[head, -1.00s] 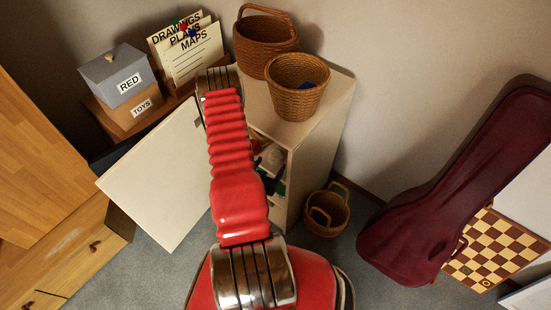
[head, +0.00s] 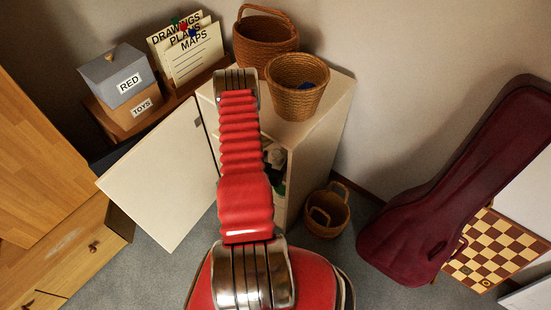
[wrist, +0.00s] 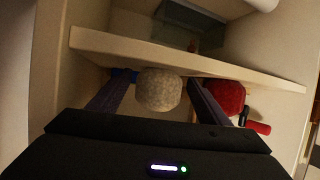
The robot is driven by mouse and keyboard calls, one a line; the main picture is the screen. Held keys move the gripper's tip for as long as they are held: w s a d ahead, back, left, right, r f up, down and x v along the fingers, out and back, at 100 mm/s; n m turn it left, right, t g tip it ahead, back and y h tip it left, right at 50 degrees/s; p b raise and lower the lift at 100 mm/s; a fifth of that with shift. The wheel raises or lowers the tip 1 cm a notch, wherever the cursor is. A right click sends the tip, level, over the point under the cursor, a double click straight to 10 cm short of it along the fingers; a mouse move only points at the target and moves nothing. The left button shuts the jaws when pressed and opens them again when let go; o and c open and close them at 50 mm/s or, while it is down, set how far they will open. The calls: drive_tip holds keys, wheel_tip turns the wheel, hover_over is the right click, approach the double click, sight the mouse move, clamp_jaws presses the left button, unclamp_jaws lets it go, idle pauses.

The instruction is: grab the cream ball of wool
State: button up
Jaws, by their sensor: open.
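The cream ball of wool (wrist: 160,90) shows in the wrist view, below the front edge of a pale shelf. My gripper (wrist: 158,88) is open, with one dark finger to the left of the ball and one to its right. The ball lies between the fingers. I cannot tell whether either finger touches it. In the head view my arm reaches into the white cabinet, and the gripper and the ball are hidden there.
The pale shelf (wrist: 180,60) runs close above the fingers. A red ball (wrist: 225,96) and a red-handled thing (wrist: 257,127) lie right of the right finger. In the head view, the cabinet door (head: 160,175) hangs open to the left, and wicker baskets (head: 297,88) stand on top.

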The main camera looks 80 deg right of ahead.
sight(274, 154)
drive_tip(key=shift+c, duration=0.7)
drive_tip(key=c, duration=1)
drive_tip(key=shift+r, duration=0.15)
drive_tip(key=shift+w+r, duration=0.2)
drive_tip(key=shift+r, duration=0.3)
wheel_tip(274, 154, up, 6)
drive_tip(key=shift+f, duration=0.1)
drive_tip(key=w, duration=0.6)
drive_tip(key=w+d, duration=0.1)
drive_tip(key=w, duration=0.6)
drive_tip(key=w+d, duration=0.1)
drive_tip(key=w, duration=0.5)
drive_tip(key=shift+w+d, duration=0.1)
drive_tip(key=shift+w, duration=0.15)
